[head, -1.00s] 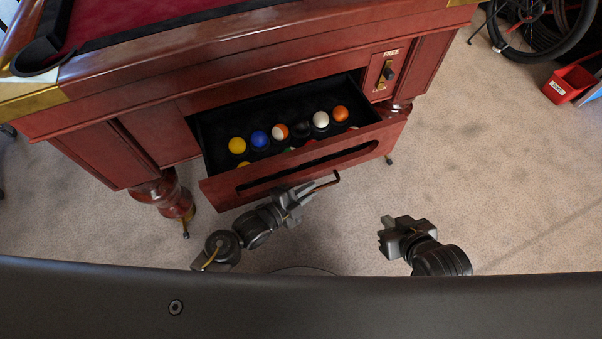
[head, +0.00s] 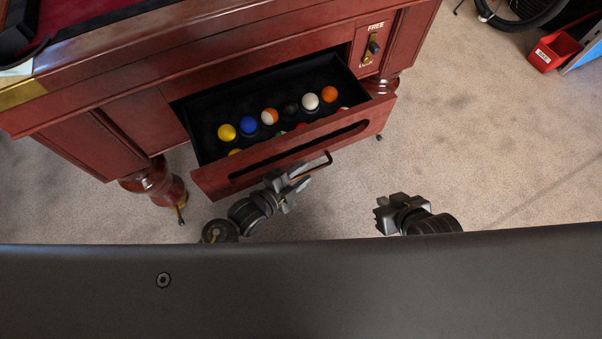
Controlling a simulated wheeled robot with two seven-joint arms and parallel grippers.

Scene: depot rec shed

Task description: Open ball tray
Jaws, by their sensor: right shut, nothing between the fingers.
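The ball tray (head: 262,161) is a red-brown wooden drawer in the side of the pool table (head: 120,100), in the head view. It stands pulled out, showing a black lining and several balls (head: 269,116). My right gripper (head: 380,216) is shut and empty, above the floor to the right of the drawer.
A coin panel marked FREE (head: 370,46) sits right of the drawer. A turned table leg (head: 158,188) stands at its left. A red bin (head: 554,51) and a wheel (head: 520,12) are at the top right. The carpet on the right is clear.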

